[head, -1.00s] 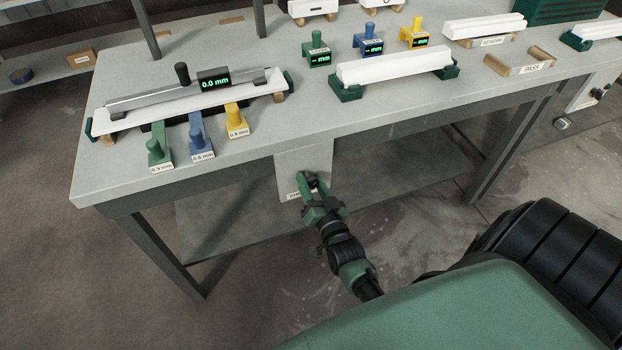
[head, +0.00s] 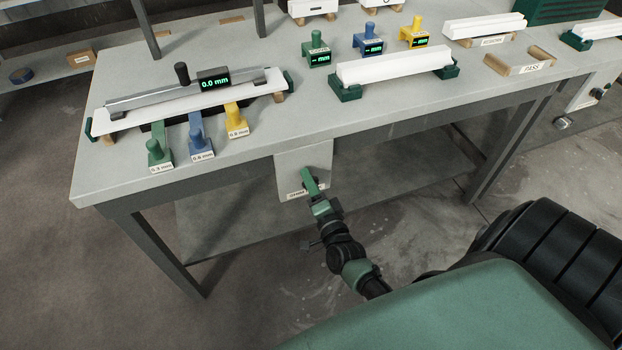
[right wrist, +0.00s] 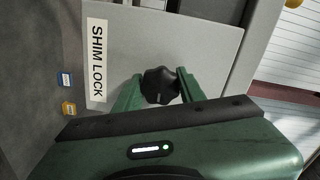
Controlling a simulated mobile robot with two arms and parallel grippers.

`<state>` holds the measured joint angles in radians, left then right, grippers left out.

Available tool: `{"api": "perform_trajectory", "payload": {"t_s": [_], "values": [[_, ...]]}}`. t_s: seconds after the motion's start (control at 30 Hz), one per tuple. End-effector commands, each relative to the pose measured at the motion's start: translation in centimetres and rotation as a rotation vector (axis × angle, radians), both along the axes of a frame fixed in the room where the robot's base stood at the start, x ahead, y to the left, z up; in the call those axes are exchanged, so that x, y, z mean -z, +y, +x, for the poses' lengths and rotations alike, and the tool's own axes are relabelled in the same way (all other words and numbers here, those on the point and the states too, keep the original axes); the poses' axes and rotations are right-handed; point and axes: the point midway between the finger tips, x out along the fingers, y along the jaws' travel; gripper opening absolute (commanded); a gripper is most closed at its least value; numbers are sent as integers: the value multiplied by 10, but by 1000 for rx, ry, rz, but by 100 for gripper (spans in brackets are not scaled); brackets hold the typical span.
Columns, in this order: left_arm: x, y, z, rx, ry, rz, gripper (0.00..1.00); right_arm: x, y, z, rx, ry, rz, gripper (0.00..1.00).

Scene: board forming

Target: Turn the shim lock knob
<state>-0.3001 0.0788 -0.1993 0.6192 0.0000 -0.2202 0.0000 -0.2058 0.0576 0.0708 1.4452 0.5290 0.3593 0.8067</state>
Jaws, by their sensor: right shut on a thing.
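The shim lock knob (right wrist: 160,86) is black and lobed, on a light grey panel (right wrist: 205,45) labelled "SHIM LOCK" in the right wrist view. In the head view this panel (head: 290,160) hangs at the table's front edge. My right gripper (right wrist: 158,90) has its two green fingers on either side of the knob and is shut on it. It also shows in the head view (head: 307,177), where the fingers hide most of the knob. My left gripper is not in view.
Another white board (head: 395,66) rests on green supports.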

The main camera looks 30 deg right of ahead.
Motion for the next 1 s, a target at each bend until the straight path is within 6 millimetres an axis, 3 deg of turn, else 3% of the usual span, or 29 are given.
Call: {"api": "perform_trajectory", "payload": {"t_s": [0.57,0.6,0.67,1.0], "values": [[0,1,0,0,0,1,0,-2,2,2,-3,-13,39,0],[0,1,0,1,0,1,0,-2,2,2,-3,-13,39,42],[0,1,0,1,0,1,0,-2,2,2,-3,-13,39,59],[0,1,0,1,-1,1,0,-1,1,-1,-1,-10,37,61]]}}
